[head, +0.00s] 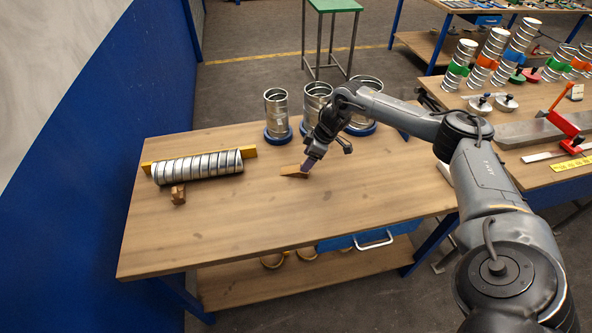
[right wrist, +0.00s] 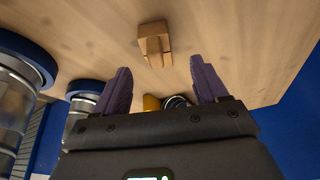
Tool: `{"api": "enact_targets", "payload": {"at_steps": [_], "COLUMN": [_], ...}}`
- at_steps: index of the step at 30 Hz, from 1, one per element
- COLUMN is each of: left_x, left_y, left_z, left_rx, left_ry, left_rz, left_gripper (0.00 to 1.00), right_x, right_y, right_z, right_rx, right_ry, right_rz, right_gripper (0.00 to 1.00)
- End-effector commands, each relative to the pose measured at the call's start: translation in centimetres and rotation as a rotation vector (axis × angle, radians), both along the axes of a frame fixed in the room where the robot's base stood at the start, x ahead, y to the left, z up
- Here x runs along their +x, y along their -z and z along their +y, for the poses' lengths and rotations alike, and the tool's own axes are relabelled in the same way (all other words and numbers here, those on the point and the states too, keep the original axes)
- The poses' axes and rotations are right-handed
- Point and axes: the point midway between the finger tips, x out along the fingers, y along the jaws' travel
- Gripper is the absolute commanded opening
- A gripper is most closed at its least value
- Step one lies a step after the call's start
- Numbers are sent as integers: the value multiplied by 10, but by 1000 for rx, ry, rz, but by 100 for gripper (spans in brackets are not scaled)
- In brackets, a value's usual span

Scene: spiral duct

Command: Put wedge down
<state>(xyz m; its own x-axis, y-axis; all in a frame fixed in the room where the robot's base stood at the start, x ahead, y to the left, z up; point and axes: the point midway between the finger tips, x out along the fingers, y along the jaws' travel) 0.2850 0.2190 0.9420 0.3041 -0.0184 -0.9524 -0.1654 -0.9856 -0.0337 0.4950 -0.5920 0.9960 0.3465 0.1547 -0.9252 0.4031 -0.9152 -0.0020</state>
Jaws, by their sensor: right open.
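A small wooden wedge (head: 294,171) lies on the tabletop just left of my right gripper (head: 308,165). In the right wrist view a wooden wedge (right wrist: 154,45) lies on the wood beyond the two purple fingertips of my right gripper (right wrist: 159,72), which is open and empty with a gap to the wedge. A second wooden wedge (head: 178,196) sits against the front of a ribbed metal duct (head: 198,167) lying at the table's left. My left gripper is not in view.
A yellow bar (head: 249,152) lies behind the duct. Several upright metal duct pieces on blue bases, one (head: 276,112) at the left, stand along the table's back edge near my right arm. A blue wall (head: 80,190) rises at left.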

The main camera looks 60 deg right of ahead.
Motion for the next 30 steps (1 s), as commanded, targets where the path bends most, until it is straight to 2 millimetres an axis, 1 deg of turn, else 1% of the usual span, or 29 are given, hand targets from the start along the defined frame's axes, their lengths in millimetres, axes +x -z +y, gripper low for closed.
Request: {"api": "enact_targets", "payload": {"at_steps": [3, 10, 18, 21, 30], "left_x": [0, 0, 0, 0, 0], "left_y": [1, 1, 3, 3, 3], "left_z": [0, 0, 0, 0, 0], "left_rx": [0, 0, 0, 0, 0], "left_ry": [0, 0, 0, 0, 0], "left_rz": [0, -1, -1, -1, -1], "left_gripper": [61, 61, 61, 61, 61], "right_x": [5, 9, 22, 24, 25], "right_y": [10, 22, 53, 60, 62], "right_z": [2, 4, 7, 8, 8], "right_rx": [0, 1, 2, 1, 0], "right_ry": [0, 0, 0, 0, -1], "right_rz": [-2, -2, -1, -2, -2], "right_gripper": [72, 72, 72, 72, 72]}}
